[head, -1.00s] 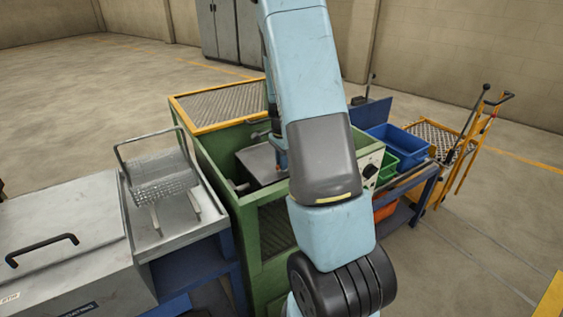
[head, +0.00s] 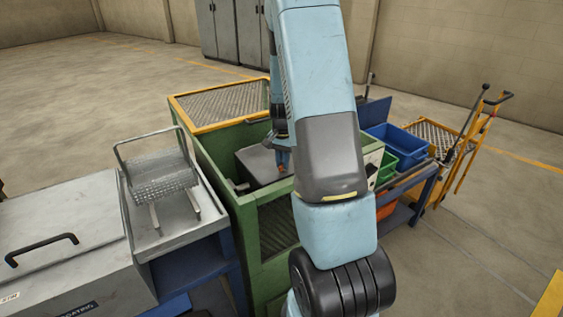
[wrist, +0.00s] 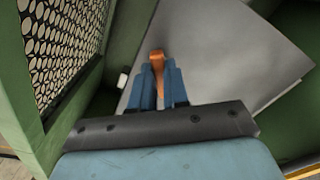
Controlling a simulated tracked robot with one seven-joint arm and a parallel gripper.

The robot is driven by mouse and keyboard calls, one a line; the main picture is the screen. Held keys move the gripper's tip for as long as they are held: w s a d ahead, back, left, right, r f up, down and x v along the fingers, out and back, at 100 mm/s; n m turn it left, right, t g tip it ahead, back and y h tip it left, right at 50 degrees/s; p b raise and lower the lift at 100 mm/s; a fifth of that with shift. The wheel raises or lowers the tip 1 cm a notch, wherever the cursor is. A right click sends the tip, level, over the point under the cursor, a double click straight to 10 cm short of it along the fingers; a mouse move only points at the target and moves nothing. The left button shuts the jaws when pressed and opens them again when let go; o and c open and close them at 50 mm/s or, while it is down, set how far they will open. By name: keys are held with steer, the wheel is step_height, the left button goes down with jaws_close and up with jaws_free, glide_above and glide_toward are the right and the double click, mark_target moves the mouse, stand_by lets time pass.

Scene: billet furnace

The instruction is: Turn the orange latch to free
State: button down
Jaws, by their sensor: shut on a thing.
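The orange latch (wrist: 157,62) shows in the wrist view between the blue fingertips of my gripper (wrist: 160,82). My gripper is shut on it. The latch sits against a flat grey plate (wrist: 215,55) inside the green machine. In the head view my gripper (head: 282,164) points down over the same grey plate (head: 257,165), with a small bit of orange at the fingertips. My arm hides the right part of the machine's inside, and the fingers cover the lower part of the latch.
The green machine (head: 215,160) has walls around the plate and a yellow-framed mesh (head: 225,103) at the back. A wire basket (head: 163,182) stands on the grey bench at left. Blue (head: 398,138) and green bins (head: 402,158) stand at right.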

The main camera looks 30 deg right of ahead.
steer(key=n, duration=0.5)
steer(key=shift+d+n, duration=0.1)
steer(key=shift+n, duration=0.2)
steer(key=n, duration=0.4)
steer(key=shift+s+d+n, duration=0.1)
steer(key=shift+d+n, duration=0.05)
steer(key=shift+n, duration=0.55)
steer(key=c, duration=1.1)
jaws_free()
step_height(320, 180, up, 14)
steer(key=shift+f, duration=0.15)
